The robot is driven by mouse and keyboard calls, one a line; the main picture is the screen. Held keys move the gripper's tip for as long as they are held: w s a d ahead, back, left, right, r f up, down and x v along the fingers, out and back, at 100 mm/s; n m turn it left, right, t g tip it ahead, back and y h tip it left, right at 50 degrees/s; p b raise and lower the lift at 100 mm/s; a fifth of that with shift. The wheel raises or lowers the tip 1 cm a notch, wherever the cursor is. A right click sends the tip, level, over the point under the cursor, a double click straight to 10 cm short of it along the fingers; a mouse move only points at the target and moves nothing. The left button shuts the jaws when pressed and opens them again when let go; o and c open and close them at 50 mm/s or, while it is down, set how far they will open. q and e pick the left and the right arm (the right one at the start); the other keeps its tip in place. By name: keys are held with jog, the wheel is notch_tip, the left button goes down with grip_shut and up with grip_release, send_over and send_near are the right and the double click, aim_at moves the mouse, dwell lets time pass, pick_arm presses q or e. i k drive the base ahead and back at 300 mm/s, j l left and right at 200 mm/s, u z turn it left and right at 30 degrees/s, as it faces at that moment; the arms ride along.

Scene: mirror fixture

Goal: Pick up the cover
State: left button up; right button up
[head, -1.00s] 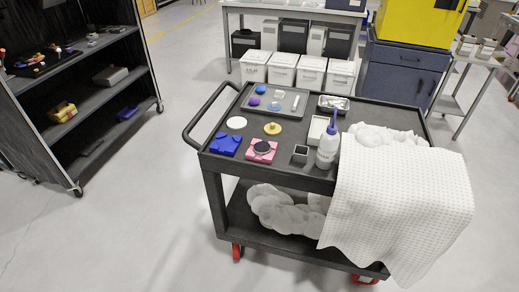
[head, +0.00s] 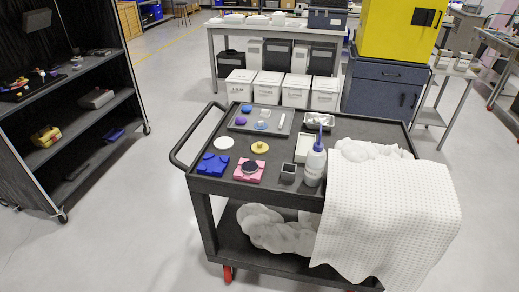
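A black cart (head: 262,198) stands in the middle of the head view. On its top, a pink block (head: 241,176) holds a dark round disc (head: 250,167). A blue block (head: 212,165) lies to its left. A white disc (head: 224,142) and a yellow round piece with a knob (head: 260,147) lie behind them. A grey tray (head: 237,125) at the back holds a blue piece, a purple piece and other small things. I cannot tell for certain which piece is the cover. Neither of my grippers is in view.
A white bottle (head: 315,166), a small dark box (head: 288,173) and a metal dish (head: 319,122) stand on the cart. White cloth (head: 390,205) hangs over its right side. A dark shelf (head: 85,113) stands left. Clear floor lies between shelf and cart.

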aim_at(258, 148)
jog(key=i+j+z, duration=0.15)
jog(key=z, duration=0.4)
jog(key=i+j+z, duration=0.1)
jog(key=j, duration=0.25)
jog(key=i+j+z, duration=0.1)
jog(key=i+j, duration=0.15)
jog(key=j, duration=0.15)
jog(key=i+j+z, duration=0.1)
jog(key=j, duration=0.3)
jog(key=i+j+z, duration=0.1)
jog(key=j, duration=0.3)
jog(key=i+j+z, duration=0.1)
jog(key=j, duration=0.35)
jog(key=i+j+z, duration=0.1)
jog(key=j, duration=0.3)
jog(key=i, duration=0.1)
